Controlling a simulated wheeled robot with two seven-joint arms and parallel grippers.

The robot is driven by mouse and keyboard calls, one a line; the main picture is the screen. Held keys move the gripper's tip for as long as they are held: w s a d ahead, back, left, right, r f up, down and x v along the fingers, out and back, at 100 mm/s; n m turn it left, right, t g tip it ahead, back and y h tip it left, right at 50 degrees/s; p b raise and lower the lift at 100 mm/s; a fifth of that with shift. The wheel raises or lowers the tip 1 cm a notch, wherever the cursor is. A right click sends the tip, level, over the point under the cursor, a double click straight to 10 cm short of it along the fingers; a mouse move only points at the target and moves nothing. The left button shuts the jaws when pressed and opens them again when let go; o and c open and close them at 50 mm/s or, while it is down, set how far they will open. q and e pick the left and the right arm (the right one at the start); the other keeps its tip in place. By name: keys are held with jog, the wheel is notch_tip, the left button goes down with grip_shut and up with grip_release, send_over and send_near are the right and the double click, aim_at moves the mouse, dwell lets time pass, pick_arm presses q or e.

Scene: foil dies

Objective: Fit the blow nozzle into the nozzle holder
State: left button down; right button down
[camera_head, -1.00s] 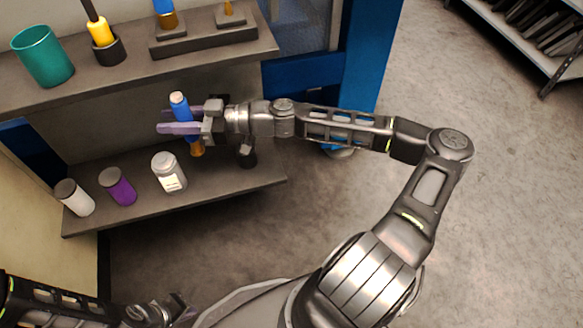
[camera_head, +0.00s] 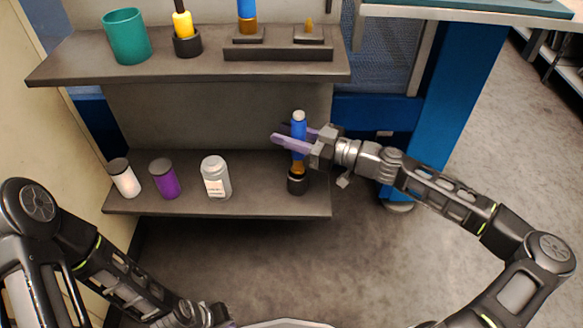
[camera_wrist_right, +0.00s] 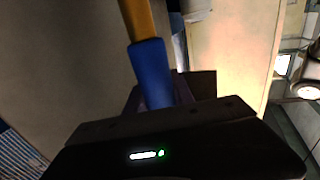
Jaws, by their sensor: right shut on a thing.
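The blow nozzle (camera_head: 298,130) has a blue body, a pale cap on top and an orange lower end. My right gripper (camera_head: 295,143) is shut on its blue body, and the nozzle hangs nearly upright over the lower shelf. The nozzle holder, a small black cup (camera_head: 297,184), stands directly below on that shelf. The orange end overlaps the cup's mouth in the head view; I cannot tell whether it is inside. The right wrist view shows the blue body (camera_wrist_right: 151,72) and orange end. My left gripper (camera_head: 222,317) is low at the bottom edge, its fingers mostly cut off.
The upper shelf (camera_head: 75,66) holds a green cup (camera_head: 127,37), a yellow-handled tool (camera_head: 183,25) and a dark stand (camera_head: 278,52).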

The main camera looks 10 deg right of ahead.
jog(key=shift+f, duration=1)
notch_tip(320, 180, down, 5)
jog(key=shift+b, duration=1.15)
jog(key=shift+f, duration=0.1)
jog(key=shift+f+b, duration=0.15)
jog(key=shift+b, duration=0.15)
jog(key=c, duration=1.1)
grip_release()
